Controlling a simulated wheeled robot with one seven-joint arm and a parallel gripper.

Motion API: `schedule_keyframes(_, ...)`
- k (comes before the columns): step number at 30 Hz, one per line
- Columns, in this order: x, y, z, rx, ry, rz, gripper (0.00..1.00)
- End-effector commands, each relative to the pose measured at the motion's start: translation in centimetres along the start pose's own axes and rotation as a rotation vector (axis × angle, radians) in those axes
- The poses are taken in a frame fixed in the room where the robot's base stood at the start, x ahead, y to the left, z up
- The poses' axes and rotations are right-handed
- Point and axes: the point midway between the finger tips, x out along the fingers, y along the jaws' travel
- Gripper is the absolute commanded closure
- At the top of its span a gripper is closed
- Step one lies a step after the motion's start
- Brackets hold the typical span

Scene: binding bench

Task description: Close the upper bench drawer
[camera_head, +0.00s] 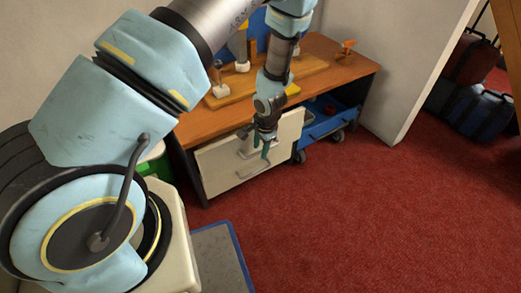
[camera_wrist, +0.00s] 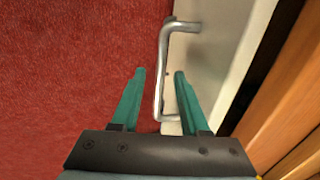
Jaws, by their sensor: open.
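The bench's pale drawer front (camera_head: 222,166) faces the red floor under the wooden top. In the wrist view the pale front (camera_wrist: 218,55) fills the upper right, with a dark strip between its light edge and the wood. How far the drawer stands out is hard to tell. A bent metal bar handle (camera_wrist: 162,72) is on the front. My gripper (camera_head: 266,152) is in front of the drawer, and in the wrist view my gripper (camera_wrist: 159,72) is open. The handle appears between its two teal fingers; contact cannot be told.
The wooden bench top (camera_head: 335,75) carries boards and small tools, with an orange tool (camera_head: 347,47) at its far end. A blue wheeled cart (camera_head: 325,122) stands right of the drawer, under the bench. Dark bags (camera_head: 480,110) lie beyond a pale wall. Red carpet (camera_head: 350,220) in front is clear.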

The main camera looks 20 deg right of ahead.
Motion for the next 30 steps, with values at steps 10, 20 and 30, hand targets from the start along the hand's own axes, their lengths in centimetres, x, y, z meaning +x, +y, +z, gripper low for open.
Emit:
schedule_keyframes(10,-0.05,0.00,-0.01,0.000,0.000,0.000,0.72)
schedule_keyframes(20,-0.06,0.00,-0.01,0.001,0.000,0.000,1.00)
schedule_keyframes(30,-0.06,0.00,-0.01,0.001,0.000,0.000,1.00)
